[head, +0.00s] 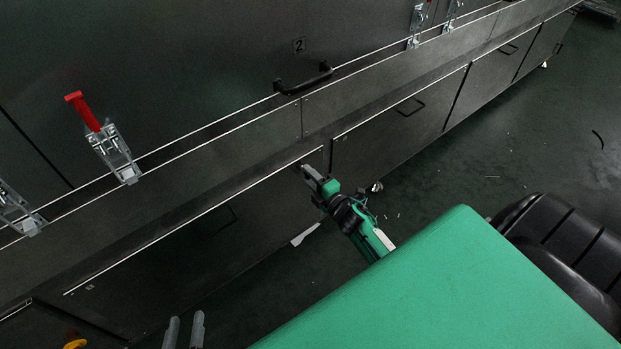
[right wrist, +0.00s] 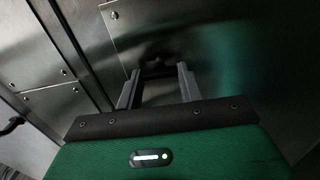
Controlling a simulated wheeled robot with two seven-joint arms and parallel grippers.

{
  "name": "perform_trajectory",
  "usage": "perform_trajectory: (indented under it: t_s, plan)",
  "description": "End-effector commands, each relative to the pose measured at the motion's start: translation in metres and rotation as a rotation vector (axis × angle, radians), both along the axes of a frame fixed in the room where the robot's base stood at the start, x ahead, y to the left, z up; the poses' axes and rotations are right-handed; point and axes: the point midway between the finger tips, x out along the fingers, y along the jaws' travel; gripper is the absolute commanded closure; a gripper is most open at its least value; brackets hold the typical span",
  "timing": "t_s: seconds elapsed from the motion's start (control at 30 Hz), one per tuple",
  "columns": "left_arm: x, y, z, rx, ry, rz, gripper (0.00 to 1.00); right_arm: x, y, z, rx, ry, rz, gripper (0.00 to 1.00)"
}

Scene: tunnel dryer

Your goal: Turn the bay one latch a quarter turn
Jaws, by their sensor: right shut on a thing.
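My right gripper (head: 307,172) is at the upper right corner of a dark lower door (head: 215,215). In the right wrist view its two grey fingers (right wrist: 158,85) are closed on a small dark piece (right wrist: 156,70) at the metal panel. It looks like the latch, but it is mostly hidden and its turn angle cannot be told. My left gripper (head: 184,330) shows only as two grey fingers at the bottom edge, apart with nothing visible between them.
A red-handled toggle clamp (head: 104,137) is on the upper panel at left, with more clamps at the far end. A black handle (head: 303,79) sits below the number 2. Lower doors with handles (head: 410,107) continue to the right. The floor (head: 480,140) is open, with small scraps.

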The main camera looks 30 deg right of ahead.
Motion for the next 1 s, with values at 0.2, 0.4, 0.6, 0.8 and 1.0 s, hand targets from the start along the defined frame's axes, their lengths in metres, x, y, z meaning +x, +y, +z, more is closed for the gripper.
perform_trajectory:
  t_s: [0.2, 0.4, 0.6, 0.8, 1.0]
  plan:
    - [0.0025, 0.0000, 0.0035, -0.008, -0.024, 0.004, 0.64, -0.0004, 0.0003, -0.0012, -0.036, -0.001, 0.000, 0.85]
    - [0.0034, 0.0004, 0.0044, -0.009, -0.028, 0.005, 0.64, -0.0004, 0.0003, -0.0011, -0.042, -0.001, 0.000, 0.85]
    - [0.0036, 0.0005, 0.0045, -0.009, -0.029, 0.007, 0.64, -0.0005, 0.0003, -0.0011, -0.041, -0.001, 0.000, 0.85]
    - [0.0036, 0.0005, 0.0045, -0.008, -0.028, 0.006, 0.64, -0.0003, 0.0002, -0.0008, -0.041, -0.002, 0.000, 0.40]
    - [0.0037, 0.0005, 0.0046, -0.008, -0.028, 0.006, 0.64, -0.0006, 0.0001, -0.0004, -0.040, -0.002, 0.000, 0.40]
